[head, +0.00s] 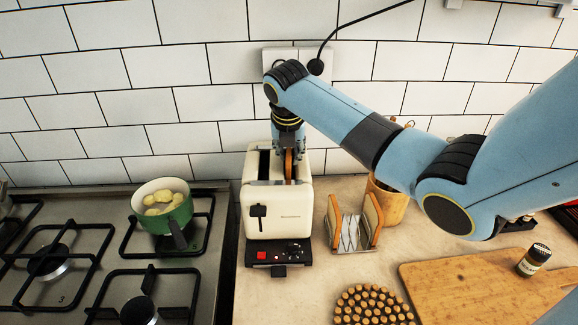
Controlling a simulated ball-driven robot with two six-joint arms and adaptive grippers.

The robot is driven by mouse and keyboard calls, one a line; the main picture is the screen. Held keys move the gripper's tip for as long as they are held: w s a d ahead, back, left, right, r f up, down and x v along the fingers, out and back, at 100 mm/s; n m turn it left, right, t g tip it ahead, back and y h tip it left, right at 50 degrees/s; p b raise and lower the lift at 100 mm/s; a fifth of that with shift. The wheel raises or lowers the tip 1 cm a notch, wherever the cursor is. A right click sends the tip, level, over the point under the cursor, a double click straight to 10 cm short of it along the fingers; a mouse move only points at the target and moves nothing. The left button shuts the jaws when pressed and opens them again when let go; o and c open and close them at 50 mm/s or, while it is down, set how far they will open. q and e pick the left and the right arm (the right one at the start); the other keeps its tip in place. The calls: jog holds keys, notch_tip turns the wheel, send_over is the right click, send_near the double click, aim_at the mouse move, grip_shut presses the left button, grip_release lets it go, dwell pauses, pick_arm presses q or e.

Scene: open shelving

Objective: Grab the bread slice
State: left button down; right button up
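A cream toaster (267,215) stands against the tiled wall, with a lever and a dark control strip on its front. A brown bread slice (289,163) stands upright at its right slot, its edge showing between the fingers of my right gripper (289,168). The gripper points down over the toaster; whether its fingers press on the slice I cannot tell. The lower part of the slice is hidden in the toaster. The left slot looks dark. Other bread slices (372,215) stand in a rack (349,236) to the right. My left gripper is out of view.
A green pot (164,212) with pale pieces in it sits on the gas stove (60,265) at left. A wooden board (470,285) with a dark jar (533,260), a round cork trivet (373,305) and a wooden container (388,203) are at right. A black cord hangs above.

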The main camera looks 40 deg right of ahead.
grip_shut()
jog(key=shift+r, duration=0.1)
